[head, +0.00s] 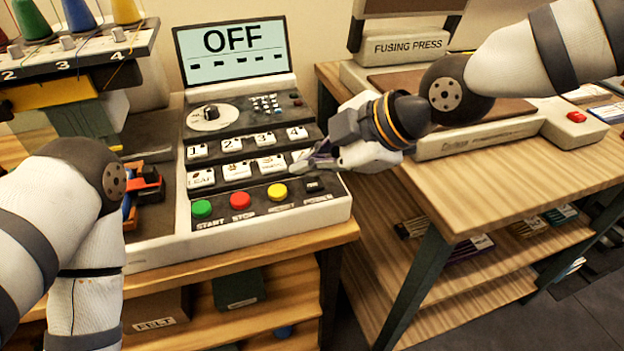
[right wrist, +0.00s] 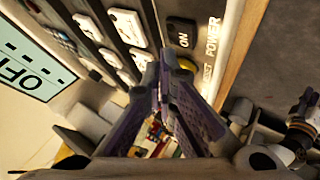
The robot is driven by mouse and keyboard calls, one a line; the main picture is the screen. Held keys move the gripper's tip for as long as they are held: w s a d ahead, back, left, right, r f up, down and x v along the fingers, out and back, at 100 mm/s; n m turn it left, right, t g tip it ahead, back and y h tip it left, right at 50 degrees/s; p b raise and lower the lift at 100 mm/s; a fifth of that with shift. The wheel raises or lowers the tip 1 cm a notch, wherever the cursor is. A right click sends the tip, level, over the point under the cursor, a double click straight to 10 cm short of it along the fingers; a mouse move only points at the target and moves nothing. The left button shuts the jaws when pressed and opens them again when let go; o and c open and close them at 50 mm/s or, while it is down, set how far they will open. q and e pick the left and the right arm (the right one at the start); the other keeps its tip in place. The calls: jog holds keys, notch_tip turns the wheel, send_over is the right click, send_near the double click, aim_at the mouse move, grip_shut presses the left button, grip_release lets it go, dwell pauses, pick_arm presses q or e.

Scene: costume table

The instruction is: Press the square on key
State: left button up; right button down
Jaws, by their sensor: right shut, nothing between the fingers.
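The square on key (head: 313,186) is a small black key at the right end of the control panel's bottom row, beside the yellow button (head: 277,191). In the right wrist view the key (right wrist: 181,38) reads ON, with POWER printed beside it. My right gripper (head: 295,164) is shut and empty, its tips over the panel, up and left of the key in the head view. In the right wrist view its purple fingers (right wrist: 161,75) end below the key, apart from it in the picture. The screen (head: 232,50) reads OFF.
Green (head: 202,208) and red (head: 240,200) buttons share the bottom row. White keys (head: 235,171) fill the rows above. A fusing press (head: 470,135) stands on the right table. A numbered rack with coloured cones (head: 72,42) is at the upper left.

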aim_at(312, 186)
dwell(0.4)
jog(key=shift+f, duration=0.45)
jog(key=shift+f, duration=0.45)
dwell(0.4)
pick_arm(q)
jog(key=shift+w+r+p, duration=0.3)
jog(key=shift+w+r, duration=0.1)
pick_arm(e)
jog(key=shift+r, duration=0.95)
jog(key=shift+r, duration=0.15)
pick_arm(q)
jog(key=shift+w+r+t+p, duration=0.6)
jog(key=shift+w+r+p, duration=0.05)
jog(key=shift+w+r, duration=0.25)
pick_arm(e)
notch_tip(312, 186, up, 6)
jog(key=shift+f, duration=0.2)
